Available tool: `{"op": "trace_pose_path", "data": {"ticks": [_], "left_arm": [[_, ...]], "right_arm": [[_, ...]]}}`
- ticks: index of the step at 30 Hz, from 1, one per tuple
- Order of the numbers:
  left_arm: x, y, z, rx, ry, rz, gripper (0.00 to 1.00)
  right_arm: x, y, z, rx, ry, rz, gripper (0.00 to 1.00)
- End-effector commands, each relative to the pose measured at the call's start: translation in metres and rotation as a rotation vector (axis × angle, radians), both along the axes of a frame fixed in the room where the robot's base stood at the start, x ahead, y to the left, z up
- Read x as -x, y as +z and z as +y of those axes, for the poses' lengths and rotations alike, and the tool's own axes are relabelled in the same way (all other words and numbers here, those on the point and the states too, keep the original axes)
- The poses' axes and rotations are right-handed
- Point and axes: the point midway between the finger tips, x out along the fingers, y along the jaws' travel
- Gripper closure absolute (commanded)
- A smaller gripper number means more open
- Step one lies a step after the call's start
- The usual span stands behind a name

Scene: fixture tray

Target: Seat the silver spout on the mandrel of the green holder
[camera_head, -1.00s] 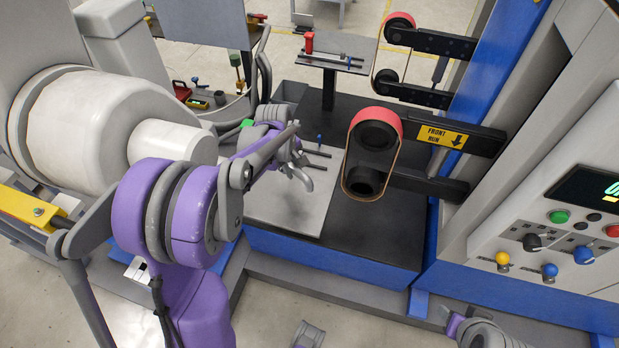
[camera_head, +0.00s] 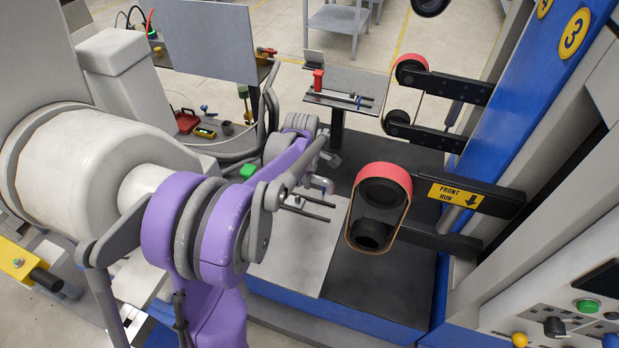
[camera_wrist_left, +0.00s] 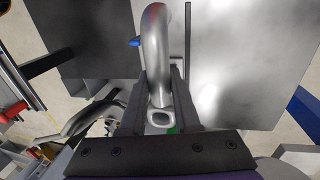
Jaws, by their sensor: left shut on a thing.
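The silver spout (camera_wrist_left: 153,50) is a bent metal tube. My left gripper (camera_wrist_left: 162,88) is shut on it, with one finger on each side, and the open tube end shows between the fingers. In the head view the spout (camera_head: 322,184) shows just past my left gripper (camera_head: 308,188), above the grey plate. A small green patch (camera_wrist_left: 173,130) shows below the fingers in the wrist view. I cannot make out the mandrel. My right gripper is out of view.
Dark rods (camera_head: 308,213) lie near the spout over the grey plate (camera_head: 295,262). A belt sander with a red-topped wheel (camera_head: 382,172) stands close on the right. A small table (camera_head: 338,84) with a red part is behind. The plate's front is clear.

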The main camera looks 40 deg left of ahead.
Motion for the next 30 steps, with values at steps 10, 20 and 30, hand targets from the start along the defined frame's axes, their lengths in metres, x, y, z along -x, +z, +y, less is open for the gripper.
{"op": "trace_pose_path", "data": {"ticks": [10, 20, 30], "left_arm": [[0.001, -0.016, 0.000, 0.000, -0.002, 0.002, 1.00], [0.000, -0.047, 0.000, 0.000, -0.002, 0.001, 1.00], [0.000, -0.058, 0.000, 0.000, -0.002, -0.001, 1.00]], "right_arm": [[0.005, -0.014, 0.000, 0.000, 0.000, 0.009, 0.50], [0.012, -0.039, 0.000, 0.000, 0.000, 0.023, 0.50], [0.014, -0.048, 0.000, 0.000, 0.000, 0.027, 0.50]]}}
